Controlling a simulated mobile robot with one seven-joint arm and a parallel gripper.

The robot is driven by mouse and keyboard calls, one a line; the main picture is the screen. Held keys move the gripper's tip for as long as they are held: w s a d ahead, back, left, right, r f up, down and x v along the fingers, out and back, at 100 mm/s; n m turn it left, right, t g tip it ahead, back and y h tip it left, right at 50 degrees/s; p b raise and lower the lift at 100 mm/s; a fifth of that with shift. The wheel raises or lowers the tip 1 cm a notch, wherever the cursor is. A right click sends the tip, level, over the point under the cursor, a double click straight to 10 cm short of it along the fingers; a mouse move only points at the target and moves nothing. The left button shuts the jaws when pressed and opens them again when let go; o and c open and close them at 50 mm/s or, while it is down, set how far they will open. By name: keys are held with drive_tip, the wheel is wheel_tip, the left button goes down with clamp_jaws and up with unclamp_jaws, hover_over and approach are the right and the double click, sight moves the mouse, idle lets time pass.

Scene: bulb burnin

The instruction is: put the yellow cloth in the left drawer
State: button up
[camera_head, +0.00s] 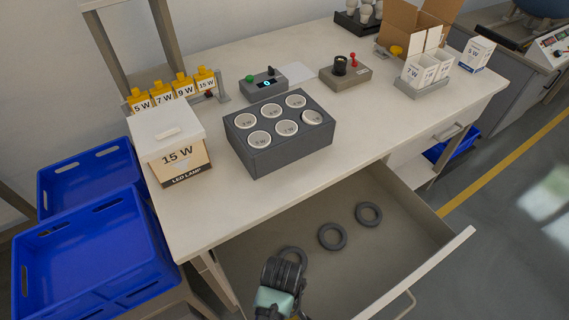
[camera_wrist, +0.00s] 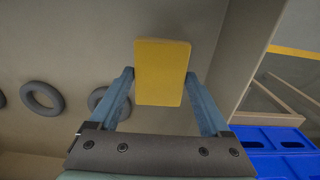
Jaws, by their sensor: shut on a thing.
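The yellow cloth (camera_wrist: 162,72) shows as a flat yellow block between the two blue fingers of my gripper (camera_wrist: 163,84) in the wrist view. My gripper is shut on it, above the grey floor of the open left drawer. The left drawer (camera_head: 388,218) is pulled out from the table in the head view. My wrist (camera_head: 280,288) is over the drawer's near left part there, and it hides the fingertips and most or all of the cloth. How high the cloth is above the drawer floor I cannot tell.
Three dark rings lie in the drawer, including the middle one (camera_head: 332,236) and the right one (camera_head: 369,214). The drawer floor right of them is clear. Blue crates (camera_head: 92,262) stand at the left. A grey bulb block (camera_head: 278,150) and a 15 W box (camera_head: 175,160) stand on the table.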

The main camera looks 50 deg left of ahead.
drive_tip(key=shift+f+b, duration=0.3)
drive_tip(key=shift+f, duration=1.4)
drive_tip(key=shift+f, duration=0.1)
drive_tip(key=o, duration=1.3)
